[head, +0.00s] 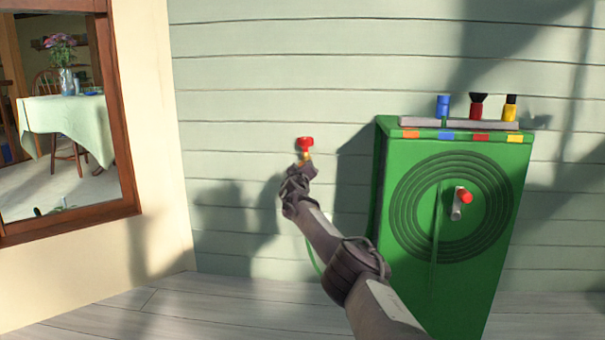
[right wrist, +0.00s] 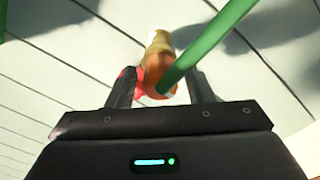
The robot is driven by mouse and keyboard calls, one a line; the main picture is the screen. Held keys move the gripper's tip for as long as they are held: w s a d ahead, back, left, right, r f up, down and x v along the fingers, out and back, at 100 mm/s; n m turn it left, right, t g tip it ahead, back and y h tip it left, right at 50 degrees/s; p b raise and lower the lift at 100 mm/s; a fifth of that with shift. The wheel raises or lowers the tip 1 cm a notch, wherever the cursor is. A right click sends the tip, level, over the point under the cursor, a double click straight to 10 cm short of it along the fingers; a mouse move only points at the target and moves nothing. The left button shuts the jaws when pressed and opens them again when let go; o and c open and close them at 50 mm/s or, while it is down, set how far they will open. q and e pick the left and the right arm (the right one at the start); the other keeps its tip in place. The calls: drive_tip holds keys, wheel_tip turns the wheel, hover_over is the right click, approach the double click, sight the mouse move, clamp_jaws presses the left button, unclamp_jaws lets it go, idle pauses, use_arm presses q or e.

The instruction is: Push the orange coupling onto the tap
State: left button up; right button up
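The tap shows its red handle (head: 305,142) on the wall in the head view, with a small yellow-orange part just below it. In the right wrist view, the tan tap body (right wrist: 158,42) lines up with the orange coupling (right wrist: 156,84), whose end faces the camera. A green hose (right wrist: 205,45) runs across the coupling to the upper right. My right gripper (right wrist: 164,80) has its fingers apart on either side of the coupling, with gaps visible. Whether the coupling is fully seated is hidden. My left gripper is not in view.
A green cabinet (head: 400,240) with a round reel and red-knobbed crank (head: 463,197) stands right of my arm. On its top shelf are blue (head: 443,105), red-black (head: 477,106) and yellow-black (head: 510,107) fittings. A window (head: 128,110) is at left. The wall left of the tap is clear.

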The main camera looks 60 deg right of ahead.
drive_tip(key=shift+o, duration=0.7)
drive_tip(key=shift+s+a+p, duration=0.2)
drive_tip(key=shift+a+p, duration=0.15)
drive_tip(key=shift+p, duration=0.35)
drive_tip(key=p+v, duration=0.4)
drive_tip(key=v, duration=0.3)
drive_tip(key=shift+p, duration=0.4)
